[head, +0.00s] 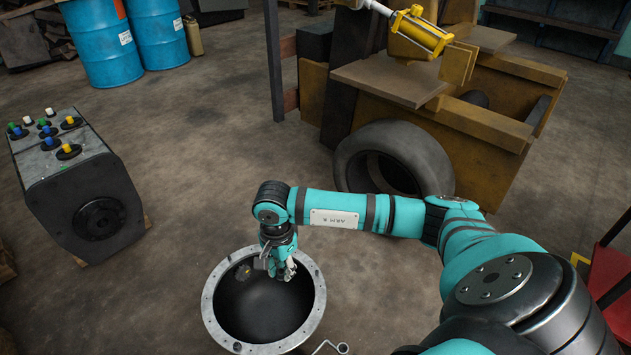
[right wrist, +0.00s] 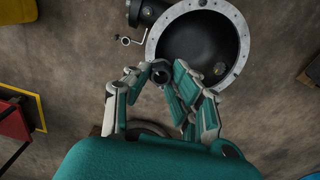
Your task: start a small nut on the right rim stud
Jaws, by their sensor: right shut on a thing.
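My right gripper (head: 283,270) reaches over the far part of a round grey rim (head: 212,318) around a dark bowl. In the right wrist view my right gripper (right wrist: 162,78) has its fingers closed in on a small dark round piece, which looks like the small nut (right wrist: 161,72). The nut is close to the edge of the rim (right wrist: 237,40) in that picture; I cannot tell whether it touches. Small marks dot the rim, but I cannot make out the right rim stud. My left gripper is out of view.
A crank handle (head: 331,347) sticks out beside the rim's near side. A dark box with coloured knobs (head: 78,185) stands to the left. A tyre (head: 392,160) and the yellow forklift body (head: 480,135) stand behind my arm. Blue barrels (head: 103,45) are at the back left.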

